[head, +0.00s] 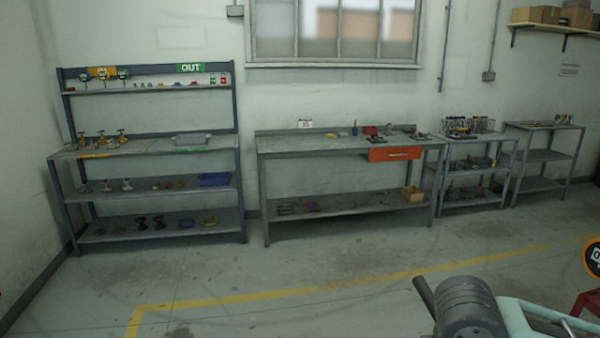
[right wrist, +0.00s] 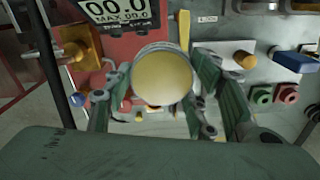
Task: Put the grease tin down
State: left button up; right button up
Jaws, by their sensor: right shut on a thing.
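The grease tin (right wrist: 162,80) shows in the right wrist view as a round metal-rimmed tin with a yellowish face toward the camera. My right gripper (right wrist: 160,95) is shut on it, with green-padded fingers on both sides of the tin. In that view the tin is in front of a red panel and a grey panel. I cannot tell how far it is from them or whether it touches anything beneath. I do not make out the tin or either gripper in the head view.
In the head view a shelved rack (head: 150,145), a workbench (head: 330,145) and a yellow-lined open floor (head: 250,270) lie ahead.

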jog(key=shift+r+p, duration=3.8)
jog(key=shift+f+b, duration=3.85)
jog(key=shift+f, duration=0.05)
dwell(1.6)
